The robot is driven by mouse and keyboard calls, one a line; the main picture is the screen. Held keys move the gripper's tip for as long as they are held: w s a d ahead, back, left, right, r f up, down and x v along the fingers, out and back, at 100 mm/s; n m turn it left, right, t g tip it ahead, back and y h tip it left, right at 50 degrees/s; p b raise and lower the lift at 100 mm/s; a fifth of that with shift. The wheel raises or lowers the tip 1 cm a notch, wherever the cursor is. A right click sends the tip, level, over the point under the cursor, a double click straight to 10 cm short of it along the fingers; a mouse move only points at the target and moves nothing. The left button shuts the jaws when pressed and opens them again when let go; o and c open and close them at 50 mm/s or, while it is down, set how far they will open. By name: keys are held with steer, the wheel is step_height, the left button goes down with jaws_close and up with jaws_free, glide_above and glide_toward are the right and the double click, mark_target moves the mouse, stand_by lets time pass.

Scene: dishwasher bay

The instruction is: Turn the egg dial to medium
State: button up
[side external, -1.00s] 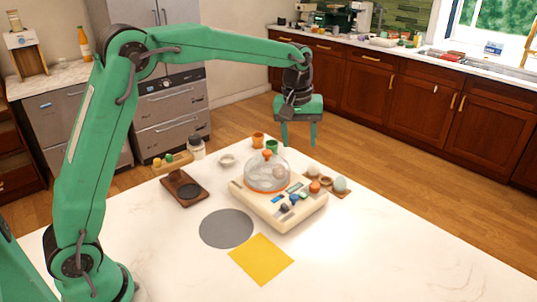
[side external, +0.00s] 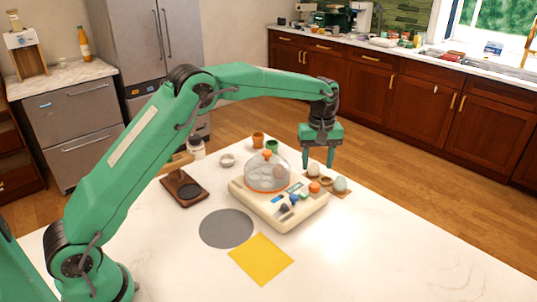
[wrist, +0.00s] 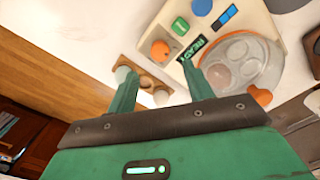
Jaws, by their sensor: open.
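A cream egg cooker (side external: 263,212) stands on the white table under a clear dome (side external: 267,172). Its front panel has an orange knob (side external: 314,187), a blue knob (side external: 294,197) and a dark grey knob (side external: 284,208). In the wrist view the orange knob (wrist: 160,50) is just beyond the fingertips, near a display (wrist: 196,47) reading READY. I cannot tell which control is the egg dial, or its setting. My gripper (side external: 318,165) is open and empty, above the back right side of the cooker; its fingers also show in the wrist view (wrist: 162,72).
A wooden egg holder (side external: 342,194) with eggs sits beside the cooker, close under my gripper. A brown wooden stand (side external: 184,196), a grey round mat (side external: 226,229) and a yellow square (side external: 261,259) lie to the left and front. The table's right front is clear.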

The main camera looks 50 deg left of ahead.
mark_target(315, 185)
steer(key=shift+f, duration=3.75)
steer(key=shift+c, duration=0.4)
steer(key=c, duration=0.9)
steer(key=shift+m, duration=0.4)
steer(key=m, duration=0.5)
steer(key=shift+r, duration=0.1)
steer(key=m, duration=0.6)
